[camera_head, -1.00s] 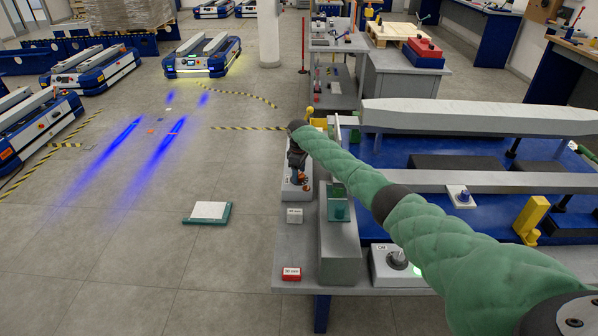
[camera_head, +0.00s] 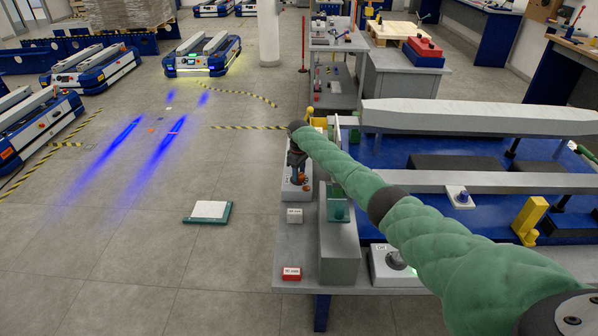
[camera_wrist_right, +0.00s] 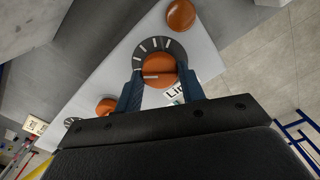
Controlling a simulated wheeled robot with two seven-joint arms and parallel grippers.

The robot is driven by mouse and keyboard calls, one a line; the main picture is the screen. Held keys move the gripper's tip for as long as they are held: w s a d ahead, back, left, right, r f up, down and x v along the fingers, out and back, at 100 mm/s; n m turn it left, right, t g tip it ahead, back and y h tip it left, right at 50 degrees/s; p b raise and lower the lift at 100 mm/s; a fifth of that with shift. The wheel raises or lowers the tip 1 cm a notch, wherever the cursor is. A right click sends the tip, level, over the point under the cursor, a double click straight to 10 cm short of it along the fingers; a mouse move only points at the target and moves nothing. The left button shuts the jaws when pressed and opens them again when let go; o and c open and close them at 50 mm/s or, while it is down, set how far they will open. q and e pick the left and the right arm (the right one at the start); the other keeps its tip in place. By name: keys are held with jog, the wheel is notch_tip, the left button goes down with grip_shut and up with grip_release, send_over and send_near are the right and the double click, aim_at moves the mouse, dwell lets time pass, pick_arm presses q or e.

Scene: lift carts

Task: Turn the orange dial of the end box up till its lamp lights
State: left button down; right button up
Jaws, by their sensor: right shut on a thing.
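My right gripper (camera_wrist_right: 160,76) is shut on the orange dial (camera_wrist_right: 158,64), one finger on each side of it. The dial has a pale pointer line and sits in a dark ring with white marks on a pale box (camera_wrist_right: 120,70). An orange dome (camera_wrist_right: 181,14), likely a lamp, looks unlit beyond the dial. A second orange dome (camera_wrist_right: 106,106) is on the box to the left, near another dark marked ring (camera_wrist_right: 72,121). In the head view my right gripper (camera_head: 296,176) points down over the pale box (camera_head: 290,196). My left gripper is out of view.
A tall grey block (camera_head: 340,250) stands right of the box on the grey bench (camera_head: 305,258). A red-and-white labelled block (camera_head: 291,274) and a small white block (camera_head: 294,215) are in front. Another dial box (camera_head: 385,275) sits to the right, partly behind my arm.

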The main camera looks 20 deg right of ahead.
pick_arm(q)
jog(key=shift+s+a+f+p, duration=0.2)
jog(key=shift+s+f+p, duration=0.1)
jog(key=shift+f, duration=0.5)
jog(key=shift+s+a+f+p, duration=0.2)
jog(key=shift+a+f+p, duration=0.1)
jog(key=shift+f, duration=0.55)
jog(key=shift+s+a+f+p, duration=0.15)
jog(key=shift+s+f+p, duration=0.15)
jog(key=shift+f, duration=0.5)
pick_arm(e)
jog(key=shift+m, duration=2.1)
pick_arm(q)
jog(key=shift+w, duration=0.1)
pick_arm(e)
jog(key=o, duration=1)
jog(key=shift+r, duration=0.15)
jog(key=shift+r, duration=0.25)
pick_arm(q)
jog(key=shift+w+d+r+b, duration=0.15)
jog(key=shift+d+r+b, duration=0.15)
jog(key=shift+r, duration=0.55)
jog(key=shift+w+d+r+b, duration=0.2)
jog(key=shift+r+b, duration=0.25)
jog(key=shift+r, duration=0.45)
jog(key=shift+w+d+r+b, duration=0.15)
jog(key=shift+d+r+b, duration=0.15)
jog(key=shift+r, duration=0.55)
pick_arm(e)
jog(key=shift+r, duration=3.5)
